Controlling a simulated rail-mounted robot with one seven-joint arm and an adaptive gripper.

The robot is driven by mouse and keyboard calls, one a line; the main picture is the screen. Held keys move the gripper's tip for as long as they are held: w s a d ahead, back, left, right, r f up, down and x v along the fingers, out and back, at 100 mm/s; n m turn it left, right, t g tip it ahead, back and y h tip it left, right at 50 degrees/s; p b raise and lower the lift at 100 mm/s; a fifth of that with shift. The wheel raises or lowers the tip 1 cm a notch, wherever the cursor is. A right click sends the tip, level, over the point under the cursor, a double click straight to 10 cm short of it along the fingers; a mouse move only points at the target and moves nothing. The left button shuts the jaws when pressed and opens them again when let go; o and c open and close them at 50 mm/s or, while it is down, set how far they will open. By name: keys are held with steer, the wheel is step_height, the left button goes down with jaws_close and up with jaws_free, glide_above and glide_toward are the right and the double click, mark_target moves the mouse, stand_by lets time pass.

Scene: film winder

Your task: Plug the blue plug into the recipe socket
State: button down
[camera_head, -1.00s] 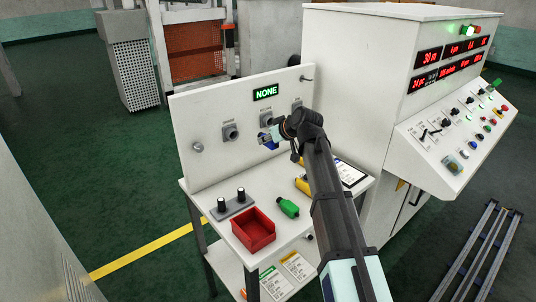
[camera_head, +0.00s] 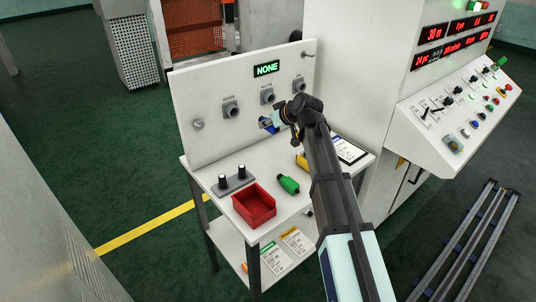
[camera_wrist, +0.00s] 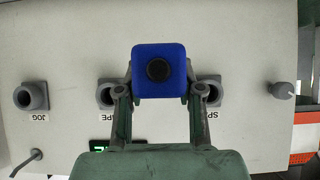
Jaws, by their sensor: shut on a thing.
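The blue plug (camera_head: 266,124) is held in my gripper (camera_head: 277,121), in front of the white upright panel and apart from it. In the wrist view the blue plug (camera_wrist: 159,70) is between the two fingers of my gripper (camera_wrist: 160,92), its square blue face with a dark round middle toward the camera. The recipe socket (camera_head: 267,96) is the middle grey socket on the panel, above the plug in the head view. In the upside-down wrist view the recipe socket (camera_wrist: 105,94) is left of the plug, partly hidden by a finger; its label is partly covered.
The left socket (camera_head: 231,109) and the jog socket (camera_head: 299,85) flank the middle one. The display (camera_head: 267,68) reads NONE. A green plug (camera_head: 289,184), a red bin (camera_head: 254,212) and a yellow thing (camera_head: 301,162) are on the bench. A control cabinet (camera_head: 355,60) stands right.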

step_height(320, 180, down, 11)
steer(key=shift+r+p, duration=0.1)
steer(key=shift+p, duration=0.8)
steer(key=shift+f, duration=1.85)
steer(key=shift+f, duration=0.25)
steer(key=c, duration=0.7)
jaws_free()
steer(key=shift+r, duration=0.1)
steer(key=shift+r+p, duration=0.1)
steer(key=shift+p, duration=0.25)
